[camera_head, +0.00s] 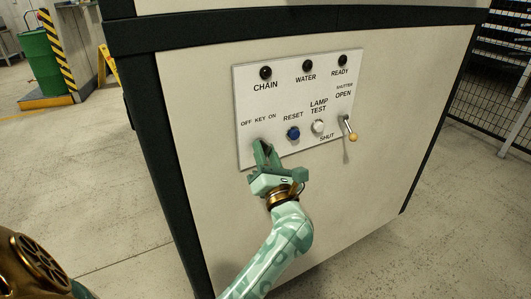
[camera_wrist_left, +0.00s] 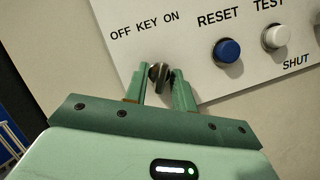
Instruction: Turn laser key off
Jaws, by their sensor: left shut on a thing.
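The control panel (camera_head: 298,105) is a white plate on the side of a pale cabinet. The laser key (camera_wrist_left: 160,74) is a small dark metal piece under the "OFF KEY ON" lettering, seen in the left wrist view. My left gripper (camera_wrist_left: 161,82) has its two green fingers on either side of the key and is shut on it. In the head view the left gripper (camera_head: 263,147) covers the key at the panel's lower left. The key's exact angle is hard to tell. My right gripper is not in view.
A blue reset button (camera_head: 293,133), a white lamp test button (camera_head: 319,127) and a shutter lever (camera_head: 350,130) sit to the right of the key. Three dark lamps line the panel's top. A green drum (camera_head: 42,62) stands far left. Open floor surrounds the cabinet.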

